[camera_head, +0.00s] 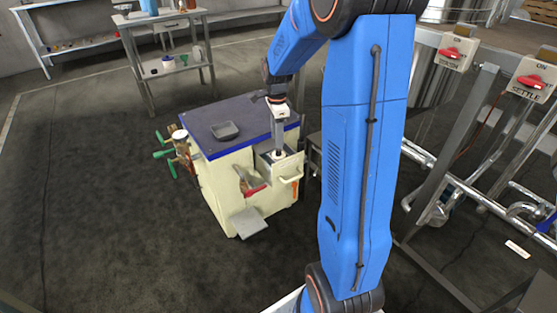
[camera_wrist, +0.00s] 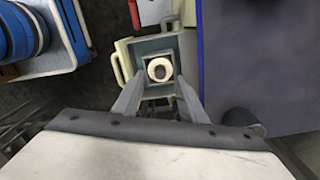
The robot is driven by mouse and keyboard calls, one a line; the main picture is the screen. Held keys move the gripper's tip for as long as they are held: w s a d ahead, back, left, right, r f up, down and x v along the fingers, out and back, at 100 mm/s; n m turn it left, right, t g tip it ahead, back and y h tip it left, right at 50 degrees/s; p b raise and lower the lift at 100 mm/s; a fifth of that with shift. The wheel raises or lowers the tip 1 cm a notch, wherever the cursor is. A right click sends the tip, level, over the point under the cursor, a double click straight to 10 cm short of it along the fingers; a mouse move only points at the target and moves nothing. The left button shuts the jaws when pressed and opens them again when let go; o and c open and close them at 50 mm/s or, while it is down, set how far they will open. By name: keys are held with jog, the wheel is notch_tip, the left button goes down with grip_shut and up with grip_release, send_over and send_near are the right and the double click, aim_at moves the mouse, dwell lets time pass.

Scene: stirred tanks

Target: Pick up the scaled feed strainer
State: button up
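A round pale ring with a dark centre (camera_wrist: 160,69), which may be the scaled feed strainer, sits in a square grey holder inside an open cream drawer (camera_wrist: 124,62). My gripper (camera_wrist: 158,82) points down at it in the wrist view. Its two grey fingers are apart, one on each side of the ring, with the gap between them open. I cannot tell whether they touch the holder. In the head view my gripper (camera_head: 278,150) reaches down into the drawer (camera_head: 290,168) at the cart's right side. The ring is too small to make out clearly there.
The cream cart (camera_head: 225,185) has a dark top with a blue edge, and a dark tray (camera_head: 225,130) lies on it. Green-handled valves (camera_head: 163,154) stick out at its left. A steel table (camera_head: 160,20) stands behind. Pipes and switch boxes (camera_head: 456,50) are at the right. Floor at the left is clear.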

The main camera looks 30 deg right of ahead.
aim_at(279, 157)
jog(key=shift+d+f, duration=0.15)
jog(key=shift+f, duration=1.15)
jog(key=shift+d+f, duration=0.15)
jog(key=shift+f, duration=1.15)
jog(key=shift+c, duration=0.3)
grip_shut()
